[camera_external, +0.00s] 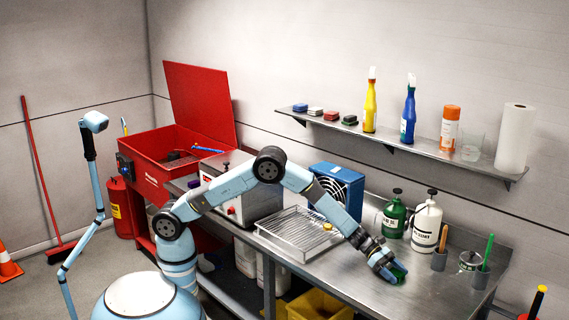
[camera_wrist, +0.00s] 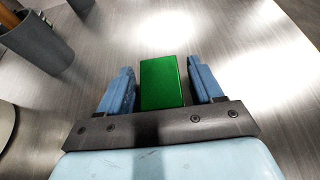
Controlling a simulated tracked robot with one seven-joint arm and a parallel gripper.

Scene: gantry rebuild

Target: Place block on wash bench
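A green block (camera_external: 399,274) is at the bare right part of the steel bench (camera_external: 432,291), the likely wash bench. My gripper (camera_external: 388,268) reaches down to it. In the wrist view the green block (camera_wrist: 161,83) stands between the two blue fingers of my gripper (camera_wrist: 162,85). A narrow gap shows on each side of it, so the fingers are open around it and not clamped. The block's underside is hidden; it looks to be at the bench surface.
A wire drying rack (camera_external: 298,232) lies left of my gripper. A green bottle (camera_external: 394,217), a white bottle (camera_external: 426,226) and a grey cup (camera_external: 439,261) stand behind it. The wall shelf (camera_external: 420,149) holds bottles and small blocks. The bench front right is clear.

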